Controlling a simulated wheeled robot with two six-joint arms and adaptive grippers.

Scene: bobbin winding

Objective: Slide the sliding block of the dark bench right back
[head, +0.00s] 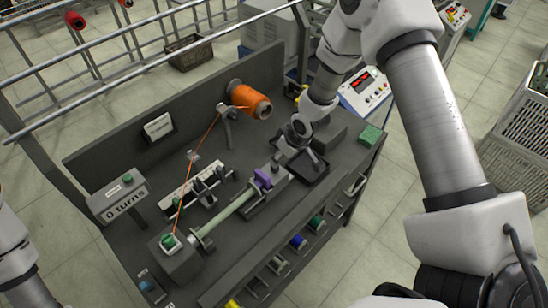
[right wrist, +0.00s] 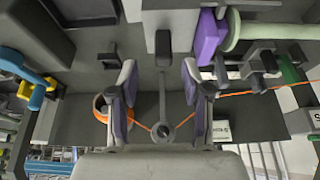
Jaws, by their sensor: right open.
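On the dark bench (head: 225,160), a purple piece (head: 263,178) sits at the upper right end of a pale green rod (head: 228,213), against a dark block (head: 276,174) that appears to be the sliding block. The purple piece (right wrist: 208,38) and rod (right wrist: 268,24) also show at the top right of the right wrist view. My right gripper (head: 303,152) is just beyond the block, over the bench. In the right wrist view, its fingers (right wrist: 158,76) are open and apart, with a dark upright piece (right wrist: 163,45) showing between them. My left gripper is out of view.
An orange thread spool (head: 251,101) feeds thread to a green-topped unit (head: 171,242). Coloured bobbins fill the front rack.

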